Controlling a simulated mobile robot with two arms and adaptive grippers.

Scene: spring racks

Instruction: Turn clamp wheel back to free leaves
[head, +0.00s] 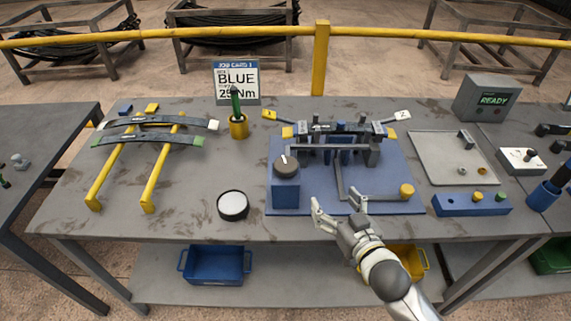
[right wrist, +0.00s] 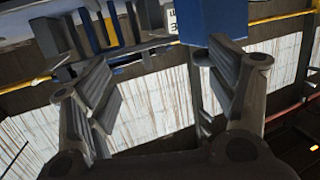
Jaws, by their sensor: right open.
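A blue clamping fixture (head: 395,165) stands on the bench, with dark stacked spring leaves (head: 335,128) across its posts. A dark round knob with a white mark (head: 287,164), which looks like the clamp wheel, tops a blue block (head: 286,192) at the fixture's front left. My right gripper (head: 338,202) is open and empty at the fixture's front edge, right of that block and apart from the knob. In the right wrist view its two fingers (right wrist: 165,85) are spread with nothing between them. A blue block (right wrist: 210,20) shows beyond them. My left gripper is not in view.
Leaf springs (head: 150,139) lie on a yellow rack (head: 102,180) at left. A round black-rimmed dish (head: 233,205) sits left of the fixture. A grey tray (head: 430,172), a blue button box (head: 465,205) and a READY display (head: 490,99) stand at right. The front left bench is clear.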

